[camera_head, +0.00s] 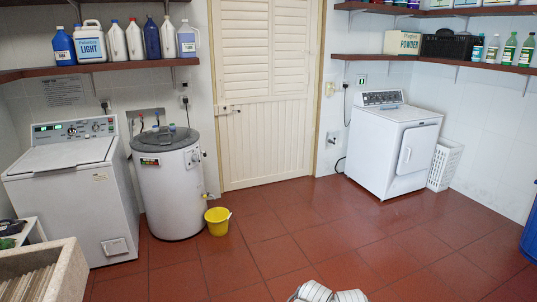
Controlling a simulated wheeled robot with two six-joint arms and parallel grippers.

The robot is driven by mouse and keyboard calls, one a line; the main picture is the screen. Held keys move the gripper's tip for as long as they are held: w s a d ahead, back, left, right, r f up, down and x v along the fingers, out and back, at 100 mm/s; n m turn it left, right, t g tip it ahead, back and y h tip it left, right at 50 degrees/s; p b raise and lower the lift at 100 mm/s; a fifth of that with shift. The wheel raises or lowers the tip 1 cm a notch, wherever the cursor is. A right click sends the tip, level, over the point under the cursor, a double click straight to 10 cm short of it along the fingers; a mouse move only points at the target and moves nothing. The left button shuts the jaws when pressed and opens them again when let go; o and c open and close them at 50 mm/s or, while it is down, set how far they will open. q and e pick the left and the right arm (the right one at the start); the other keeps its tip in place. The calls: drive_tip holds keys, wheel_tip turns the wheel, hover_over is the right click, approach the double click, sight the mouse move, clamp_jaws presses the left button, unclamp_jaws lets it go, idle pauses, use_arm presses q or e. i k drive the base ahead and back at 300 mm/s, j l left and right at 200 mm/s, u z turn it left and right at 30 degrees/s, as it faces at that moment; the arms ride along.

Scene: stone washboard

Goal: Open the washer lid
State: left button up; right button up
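A white top-loading washer (75,195) stands against the left wall, with a control panel (75,128) at its back. Its lid (65,153) lies flat and looks shut, with a dark strip along its front edge. A white round-bodied machine (170,190) with a grey top lid (163,140) stands just right of it; this lid also looks shut. I cannot make out either gripper. White and grey parts at the bottom centre edge look like parts of my own body.
A stone washboard (65,275) fills the lower left corner. A yellow bucket (217,221) stands by the round machine. A white dryer (390,150) and a white basket (444,165) stand at the right. Shelves hold bottles. The red tiled floor (300,235) is clear in the middle.

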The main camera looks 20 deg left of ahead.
sight(42, 159)
drive_tip(key=i+j+u, duration=0.15)
drive_tip(key=i+u, duration=0.45)
drive_tip(key=u, duration=0.15)
drive_tip(key=i+u, duration=0.55)
drive_tip(key=i, duration=0.6)
drive_tip(key=i+l+u, duration=0.2)
drive_tip(key=i, duration=0.55)
drive_tip(key=i+j+u, duration=0.25)
drive_tip(key=i+u, duration=0.7)
drive_tip(key=i, duration=0.25)
